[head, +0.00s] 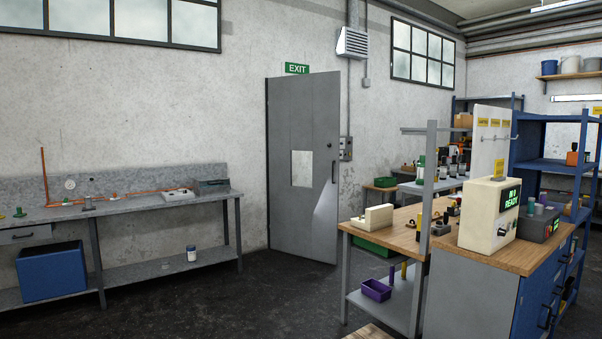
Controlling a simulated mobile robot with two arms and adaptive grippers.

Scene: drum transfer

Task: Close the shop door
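The grey metal shop door (303,120) stands in the back wall near the middle of the head view. It has a small pale window panel (302,168) and a dark handle (333,172) near its right edge. The door looks ajar, with its right edge swung out into the room and its left edge at the wall. The door leaf hides the doorway behind it. Neither of my grippers is in view.
A grey bench (140,208) with a blue bin (52,271) runs along the left wall. A wooden-topped workbench (398,222) and a blue cabinet (545,290) stand at the right, near the door's handle side. Dark floor (250,300) is clear in front of the door.

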